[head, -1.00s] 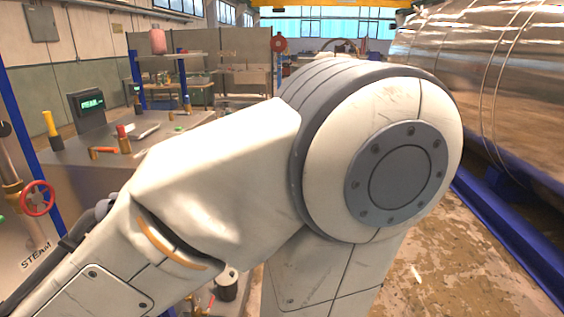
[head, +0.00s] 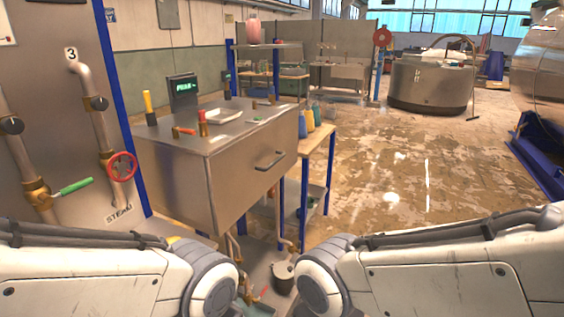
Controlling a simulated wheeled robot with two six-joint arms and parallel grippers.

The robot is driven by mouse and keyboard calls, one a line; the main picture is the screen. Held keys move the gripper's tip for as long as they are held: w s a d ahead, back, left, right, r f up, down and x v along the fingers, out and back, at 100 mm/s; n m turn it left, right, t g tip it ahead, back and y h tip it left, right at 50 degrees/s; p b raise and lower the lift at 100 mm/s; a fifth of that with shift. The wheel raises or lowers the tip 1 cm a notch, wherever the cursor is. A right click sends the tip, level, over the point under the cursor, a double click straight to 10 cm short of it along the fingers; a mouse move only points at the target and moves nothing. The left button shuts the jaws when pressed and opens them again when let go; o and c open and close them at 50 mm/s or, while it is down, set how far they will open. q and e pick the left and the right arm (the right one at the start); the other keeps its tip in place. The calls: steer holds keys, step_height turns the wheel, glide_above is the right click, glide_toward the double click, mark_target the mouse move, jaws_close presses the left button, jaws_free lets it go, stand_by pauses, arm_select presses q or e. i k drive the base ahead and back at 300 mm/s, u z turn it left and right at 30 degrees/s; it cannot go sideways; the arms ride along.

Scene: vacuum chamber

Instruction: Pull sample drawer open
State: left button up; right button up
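A steel box-like cabinet (head: 243,195) stands left of centre in the head view. Its front face, turned to the right, carries a horizontal bar handle (head: 270,160). No gap shows around that face, and I cannot make out a separate drawer edge. Neither of my grippers is in view. Only my two arms show, along the bottom left and bottom right, with their rounded joints on either side of the bottom centre. They are apart from the handle, and nothing touches it.
A small green-lit display (head: 184,87) and several small tools stand on the cabinet top. A shelf trolley (head: 318,150) with bottles stands behind it. Pipes with a red handwheel (head: 122,166) are at left. A dark pot (head: 284,277) is low at centre. The floor to the right is open.

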mark_target(239, 174)
steer(key=u, duration=0.55)
steer(key=k, duration=1.3)
steer(key=z, duration=0.05)
steer(key=i, duration=0.45)
steer(key=z, duration=0.95)
steer(key=i, duration=1.25)
steer(key=u, duration=0.8)
steer(key=i, duration=0.4)
steer(key=u, duration=0.4)
